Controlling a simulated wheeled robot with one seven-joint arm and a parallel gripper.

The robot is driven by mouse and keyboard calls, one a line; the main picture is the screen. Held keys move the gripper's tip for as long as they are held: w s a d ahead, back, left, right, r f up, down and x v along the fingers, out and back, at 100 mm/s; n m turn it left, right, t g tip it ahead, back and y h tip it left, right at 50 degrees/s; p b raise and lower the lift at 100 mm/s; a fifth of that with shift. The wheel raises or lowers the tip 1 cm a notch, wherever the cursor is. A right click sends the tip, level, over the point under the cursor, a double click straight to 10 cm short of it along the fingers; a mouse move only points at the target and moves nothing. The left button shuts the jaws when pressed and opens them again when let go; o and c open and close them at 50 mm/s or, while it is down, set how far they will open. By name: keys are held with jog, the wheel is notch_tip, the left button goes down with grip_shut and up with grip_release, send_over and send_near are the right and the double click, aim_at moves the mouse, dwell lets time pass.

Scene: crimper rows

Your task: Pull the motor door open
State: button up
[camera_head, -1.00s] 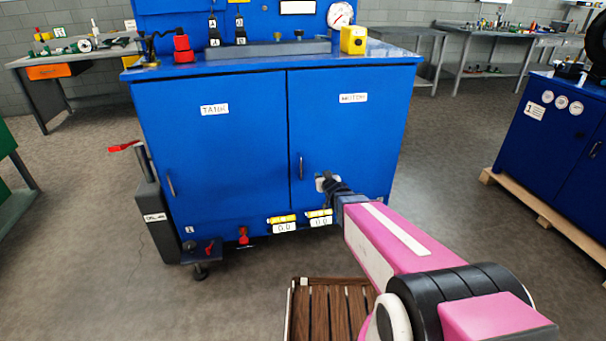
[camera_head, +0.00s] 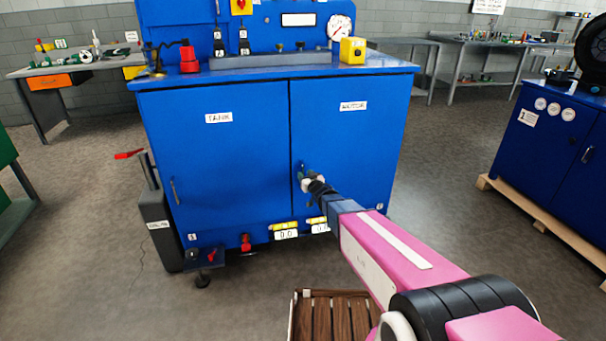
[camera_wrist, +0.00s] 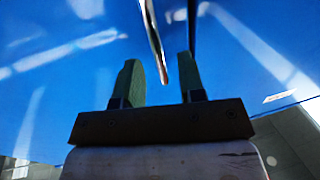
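The motor door (camera_head: 350,150) is the right-hand blue door of the cabinet, labelled at its top, and it is shut. Its slim vertical handle (camera_head: 302,168) sits near the door's left edge, partly hidden by my gripper (camera_head: 308,178). In the wrist view my gripper (camera_wrist: 160,78) is open, with its two dark fingers apart. The metal handle (camera_wrist: 154,40) shows between the fingers, its lower end nearer the right finger. I cannot tell whether a finger touches it. The door seam (camera_wrist: 193,25) runs just right of the handle.
The tank door (camera_head: 225,160) with its own handle is shut at left. Yellow-topped boxes (camera_head: 285,229) hang below the doors. A slatted wooden platform (camera_head: 335,318) lies in front on the floor. Another blue cabinet (camera_head: 555,145) stands at right on a pallet.

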jog(key=shift+x, duration=1.4)
jog(key=shift+c, duration=0.3)
jog(key=shift+s+d, duration=0.1)
grip_shut()
